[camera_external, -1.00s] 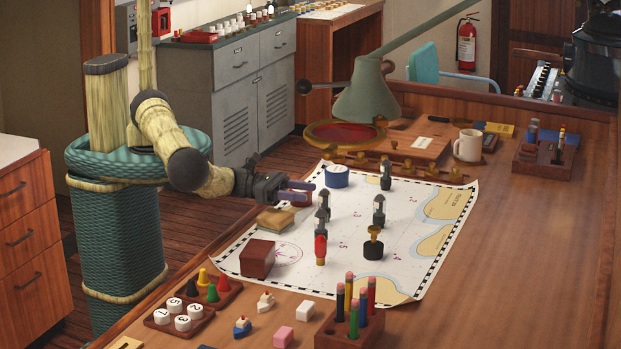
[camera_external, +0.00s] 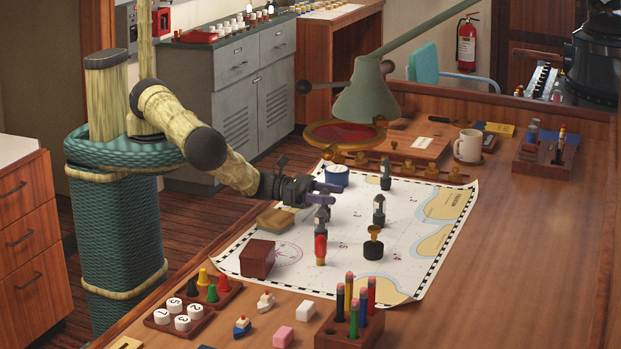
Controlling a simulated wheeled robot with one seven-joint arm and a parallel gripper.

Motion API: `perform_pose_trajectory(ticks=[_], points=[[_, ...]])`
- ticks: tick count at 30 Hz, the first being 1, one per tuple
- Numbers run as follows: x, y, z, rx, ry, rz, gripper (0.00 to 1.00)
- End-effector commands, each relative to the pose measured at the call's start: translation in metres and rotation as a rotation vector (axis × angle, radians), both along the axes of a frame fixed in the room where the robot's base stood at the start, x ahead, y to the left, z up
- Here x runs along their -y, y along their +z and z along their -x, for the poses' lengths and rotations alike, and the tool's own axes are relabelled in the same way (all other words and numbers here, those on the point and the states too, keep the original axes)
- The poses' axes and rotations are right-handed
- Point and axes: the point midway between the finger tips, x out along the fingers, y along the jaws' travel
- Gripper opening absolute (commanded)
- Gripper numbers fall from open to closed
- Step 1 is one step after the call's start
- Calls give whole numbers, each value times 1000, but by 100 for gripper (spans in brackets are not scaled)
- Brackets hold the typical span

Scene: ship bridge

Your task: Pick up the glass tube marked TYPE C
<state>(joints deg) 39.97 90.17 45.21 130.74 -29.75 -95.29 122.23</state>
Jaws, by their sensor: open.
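Several small upright pieces with dark ends stand on the white chart (camera_external: 418,272). One dark-ended tube (camera_external: 322,216) stands beneath my gripper, its upper part partly hidden. Another tube (camera_external: 379,211) stands to the right, and one (camera_external: 386,176) farther back. A red-bodied tube (camera_external: 320,248) stands nearer the camera. No lettering can be read, so I cannot tell which is TYPE C. My gripper (camera_external: 337,194) is open, its purple-grey fingers pointing right at about the nearest tube's top. I cannot tell whether they touch it.
A black piece with a brass top (camera_external: 373,243) stands on the chart. A blue round tin (camera_external: 336,176), a tan block (camera_external: 277,217) and a dark red box (camera_external: 257,258) lie close by. The green lamp (camera_external: 363,100) overhangs the back. Free table lies at right.

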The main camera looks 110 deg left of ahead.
Motion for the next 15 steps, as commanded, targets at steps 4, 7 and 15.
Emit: perform_pose_trajectory(ticks=[4, 7, 15], points=[[-1, 1, -11, 0, 0, 0, 55], [-1, -1, -12, 0, 0, 0, 55], [-1, -1, -12, 0, 0, -1, 55]])
